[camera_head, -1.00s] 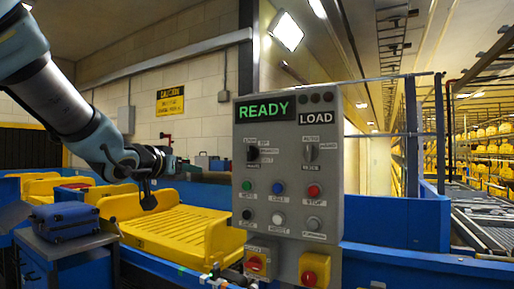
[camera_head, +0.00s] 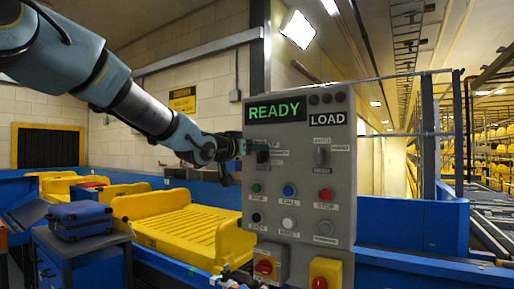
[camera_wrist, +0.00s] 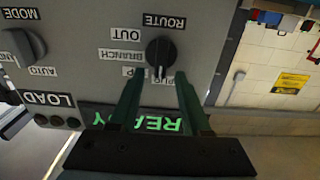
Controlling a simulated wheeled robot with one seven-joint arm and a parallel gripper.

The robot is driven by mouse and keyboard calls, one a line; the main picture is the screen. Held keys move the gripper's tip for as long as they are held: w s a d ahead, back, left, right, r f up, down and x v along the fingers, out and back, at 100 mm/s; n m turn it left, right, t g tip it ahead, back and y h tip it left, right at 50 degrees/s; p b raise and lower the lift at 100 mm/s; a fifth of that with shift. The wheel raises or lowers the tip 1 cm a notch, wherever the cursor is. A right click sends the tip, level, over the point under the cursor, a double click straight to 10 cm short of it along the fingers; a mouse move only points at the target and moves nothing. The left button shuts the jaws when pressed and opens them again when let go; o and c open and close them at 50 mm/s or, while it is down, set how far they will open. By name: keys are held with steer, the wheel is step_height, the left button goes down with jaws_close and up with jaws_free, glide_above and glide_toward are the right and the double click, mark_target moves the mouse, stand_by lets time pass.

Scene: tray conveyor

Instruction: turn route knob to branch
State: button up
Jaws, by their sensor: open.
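The route knob (camera_wrist: 161,52) is a black rotary knob on the grey control panel (camera_head: 341,180). In the wrist view, which shows the panel upside down, the labels ROUTE, OUT and BRANCH are beside it. In the head view the knob (camera_head: 262,154) is at the panel's upper left, partly behind my gripper (camera_head: 240,147). My gripper (camera_wrist: 156,76) is open, with its two fingers pointing at the panel and their tips at either side of the knob's lower end. I cannot tell whether they touch it.
The mode knob (camera_wrist: 22,46) is on the same panel. Below the knobs are several push buttons and two red rotary switches on yellow plates. A yellow tray (camera_head: 178,236) is on the conveyor to the left, and a blue suitcase (camera_head: 80,219) rests on a stand.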

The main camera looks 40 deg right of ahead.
steer(key=shift+w+d, duration=0.1)
steer(key=shift+d, duration=0.45)
steer(key=shift+a+f, duration=0.1)
jaws_close()
